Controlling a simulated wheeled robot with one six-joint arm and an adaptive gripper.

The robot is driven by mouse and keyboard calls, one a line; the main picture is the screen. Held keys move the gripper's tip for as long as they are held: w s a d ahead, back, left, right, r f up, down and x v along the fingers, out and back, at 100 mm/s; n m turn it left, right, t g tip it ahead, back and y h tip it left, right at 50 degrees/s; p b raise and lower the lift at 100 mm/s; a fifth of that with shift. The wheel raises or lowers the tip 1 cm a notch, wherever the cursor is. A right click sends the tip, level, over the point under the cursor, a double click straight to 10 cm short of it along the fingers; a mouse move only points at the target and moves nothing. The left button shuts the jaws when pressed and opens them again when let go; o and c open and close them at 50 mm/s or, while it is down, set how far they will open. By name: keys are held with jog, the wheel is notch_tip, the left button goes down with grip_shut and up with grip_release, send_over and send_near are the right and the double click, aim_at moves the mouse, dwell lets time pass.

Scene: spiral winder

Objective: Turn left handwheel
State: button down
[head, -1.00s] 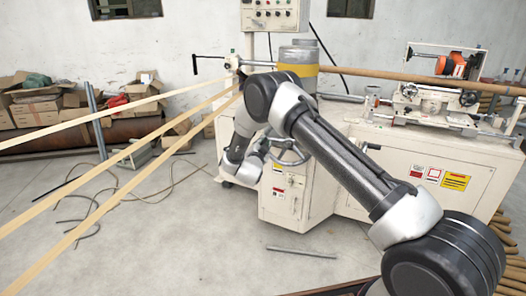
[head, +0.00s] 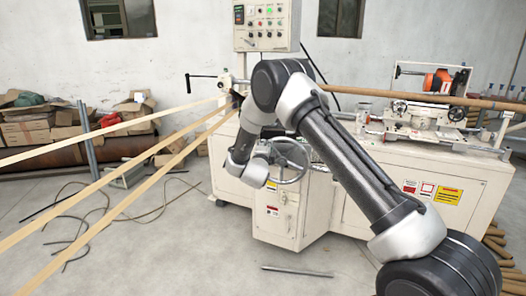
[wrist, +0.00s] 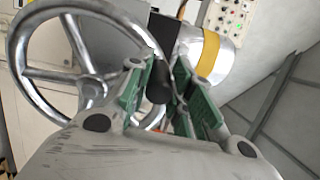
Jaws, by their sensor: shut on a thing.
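The left handwheel (head: 303,165) is a silvery spoked wheel on the front of the cream machine, partly covered by my arm in the head view. The wrist view shows its rim and spokes large at the left (wrist: 92,88). A dark handle (wrist: 158,87) stands at the right side of the rim. My gripper (wrist: 162,78) has its green-padded fingers on either side of this handle and is shut on it. In the head view my wrist hangs just left of the wheel, and the fingers cannot be made out.
The cream winder (head: 430,175) fills the right, with a control panel (head: 267,25) above. Long pale strips (head: 130,180) run in from the left. A metal rod (head: 297,271) and loose cables lie on the floor. Boxes (head: 60,125) stand by the back wall.

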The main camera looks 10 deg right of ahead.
jog(key=shift+s+d+r+m, duration=0.1)
jog(key=shift+d+r+m, duration=0.2)
jog(key=shift+m, duration=0.1)
jog(key=c, duration=1.3)
grip_release()
jog(key=shift+o, duration=0.2)
jog(key=shift+s, duration=0.1)
jog(key=v, duration=1.2)
